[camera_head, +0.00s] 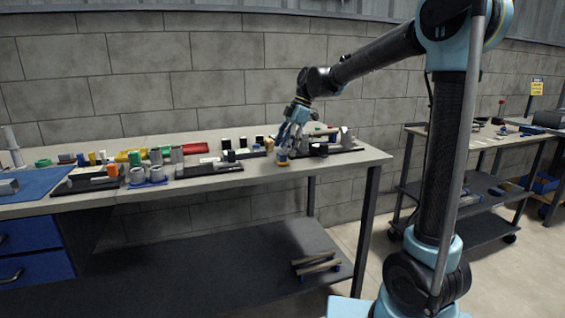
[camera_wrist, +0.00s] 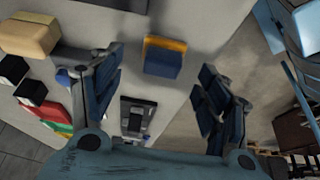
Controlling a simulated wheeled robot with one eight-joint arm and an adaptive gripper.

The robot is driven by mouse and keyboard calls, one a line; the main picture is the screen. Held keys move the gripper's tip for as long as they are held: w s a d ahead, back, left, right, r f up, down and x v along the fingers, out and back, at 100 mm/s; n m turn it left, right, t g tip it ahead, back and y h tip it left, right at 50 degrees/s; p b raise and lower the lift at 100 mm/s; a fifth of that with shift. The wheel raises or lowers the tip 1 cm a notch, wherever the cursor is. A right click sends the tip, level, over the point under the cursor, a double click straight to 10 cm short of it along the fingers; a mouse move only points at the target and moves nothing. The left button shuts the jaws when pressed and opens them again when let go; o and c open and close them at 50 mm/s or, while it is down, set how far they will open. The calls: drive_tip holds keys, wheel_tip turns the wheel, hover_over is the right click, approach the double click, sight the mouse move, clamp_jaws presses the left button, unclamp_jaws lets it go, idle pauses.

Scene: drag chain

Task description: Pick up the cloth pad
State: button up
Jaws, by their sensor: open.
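A small blue block with an orange-yellow layer (camera_wrist: 163,58), which looks like the cloth pad, lies on the workbench near its front edge. In the head view the pad (camera_head: 282,160) shows just under my gripper (camera_head: 287,144), partly hidden by the fingers. In the wrist view my gripper (camera_wrist: 162,75) is open, with one finger on each side of the picture. The pad appears between and beyond the fingertips, with gaps on both sides. I see no contact with it.
The workbench (camera_head: 345,161) holds several small blocks, dark trays (camera_head: 209,170) and a blue mat (camera_head: 30,184). Tan blocks (camera_wrist: 30,36) and black blocks (camera_wrist: 30,91) lie left of my gripper in the wrist view.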

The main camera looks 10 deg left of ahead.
sight(282, 155)
drive_tip(key=x, duration=0.4)
drive_tip(key=c, duration=1.2)
drive_tip(key=shift+r, duration=0.1)
wheel_tip(282, 155, up, 10)
drive_tip(key=shift+d+f, duration=0.1)
